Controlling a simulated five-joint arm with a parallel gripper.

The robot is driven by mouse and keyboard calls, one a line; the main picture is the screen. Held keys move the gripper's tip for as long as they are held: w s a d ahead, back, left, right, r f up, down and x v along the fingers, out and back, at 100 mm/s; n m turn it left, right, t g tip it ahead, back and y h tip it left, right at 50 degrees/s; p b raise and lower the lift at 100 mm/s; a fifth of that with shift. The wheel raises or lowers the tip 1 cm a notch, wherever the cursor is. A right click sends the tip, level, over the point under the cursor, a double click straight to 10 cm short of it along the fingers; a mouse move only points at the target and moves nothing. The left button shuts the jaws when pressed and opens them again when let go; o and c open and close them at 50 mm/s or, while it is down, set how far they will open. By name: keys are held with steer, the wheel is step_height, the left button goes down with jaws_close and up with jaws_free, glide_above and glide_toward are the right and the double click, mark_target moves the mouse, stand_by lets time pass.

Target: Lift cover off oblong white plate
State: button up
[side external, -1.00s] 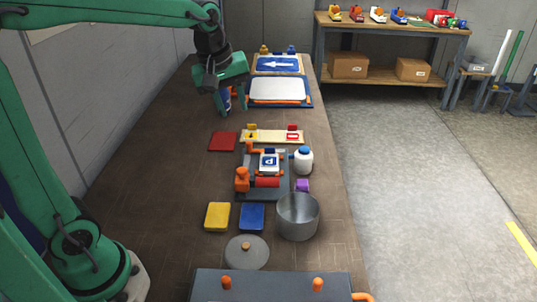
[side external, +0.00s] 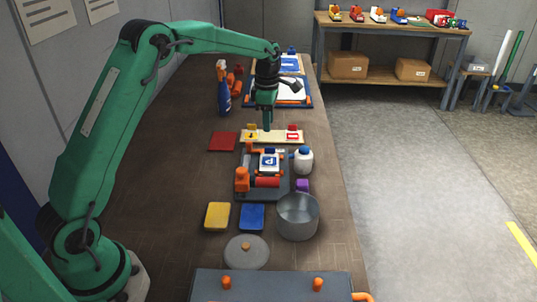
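A long cream-white board (side external: 285,139) lies across the table's middle. It carries a small yellow piece (side external: 251,134) at its left and a red-and-white piece (side external: 292,134) at its right. My gripper (side external: 267,127) points down at the board's middle, between these two pieces; I cannot tell whether it touches. Its fingers overlap in this view, so their opening is hidden. Farther back, a white panel in a blue frame (side external: 307,101) is partly hidden behind my gripper. No separate cover on the cream board can be made out.
A grey fixture with a blue P sign (side external: 269,161) stands in front of the board, beside a white jar (side external: 303,162). A red square (side external: 223,141) lies left. A spray bottle (side external: 223,92) stands behind left. A pot (side external: 298,217) and lid (side external: 246,252) are nearer.

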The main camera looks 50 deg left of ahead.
mark_target(269, 157)
steer(key=f, duration=0.1)
steer(key=w+n, duration=0.1)
steer(key=a+f, duration=0.1)
steer(key=shift+w+f+n, duration=0.25)
steer(key=shift+f+n, duration=0.1)
steer(key=shift+n, duration=0.05)
steer(key=shift+d+f, duration=0.1)
steer(key=shift+f, duration=3.8)
jaws_close()
